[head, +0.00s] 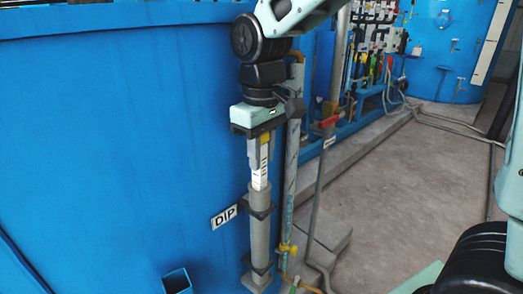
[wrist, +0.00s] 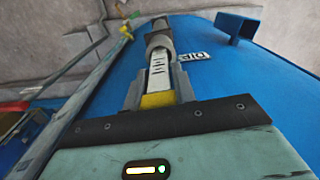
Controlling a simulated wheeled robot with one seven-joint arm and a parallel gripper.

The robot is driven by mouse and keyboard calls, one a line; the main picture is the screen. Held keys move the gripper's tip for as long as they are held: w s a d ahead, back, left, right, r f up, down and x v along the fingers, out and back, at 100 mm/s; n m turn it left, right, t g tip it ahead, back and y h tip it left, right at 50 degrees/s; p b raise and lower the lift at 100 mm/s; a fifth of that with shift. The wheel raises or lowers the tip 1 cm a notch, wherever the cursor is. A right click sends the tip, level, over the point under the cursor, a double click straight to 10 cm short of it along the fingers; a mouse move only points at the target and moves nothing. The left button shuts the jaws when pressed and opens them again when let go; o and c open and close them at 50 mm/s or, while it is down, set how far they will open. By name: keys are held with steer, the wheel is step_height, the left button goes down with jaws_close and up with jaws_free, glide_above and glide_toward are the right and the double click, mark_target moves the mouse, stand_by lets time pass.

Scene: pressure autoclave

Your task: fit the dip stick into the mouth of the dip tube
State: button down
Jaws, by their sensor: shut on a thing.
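The dip stick (head: 261,170) is a pale flat stick with dark marks and a yellow band near its upper end. It hangs upright below my gripper (head: 260,141), which is shut on it. In the wrist view my gripper (wrist: 158,92) has one finger on each side of the dip stick (wrist: 159,70). The grey dip tube (head: 259,228) stands upright against the blue tank, directly below. The stick's lower end meets the mouth of the dip tube (wrist: 159,40) and lines up with it. I cannot tell how deep the tip sits inside.
A DIP label (head: 223,217) is on the blue tank wall (head: 110,130) left of the tube. A thin upright pipe (head: 291,180) with a yellow valve stands close on the right. A red-topped pipe (head: 322,160) is farther right. Bare floor (head: 400,190) lies beyond.

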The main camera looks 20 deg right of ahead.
steer(key=shift+f+b, duration=0.75)
steer(key=shift+f, duration=0.5)
steer(key=c, duration=1.1)
jaws_free()
steer(key=shift+o, duration=0.2)
steer(key=shift+r, duration=0.1)
step_height(320, 180, up, 17)
steer(key=p, duration=0.1)
steer(key=shift+r, duration=0.2)
steer(key=s+a+f+n, duration=0.1)
steer(key=s+a+f, duration=0.2)
steer(key=s+f, duration=0.6)
steer(key=s+a+f+n+p, duration=0.1)
steer(key=s+a+f, duration=0.2)
steer(key=s+f, duration=0.7)
step_height(320, 180, down, 2)
steer(key=shift+s+a+f+n+y, duration=0.15)
steer(key=shift+s+a+n+y, duration=0.05)
steer(key=shift+a+n+y, duration=0.1)
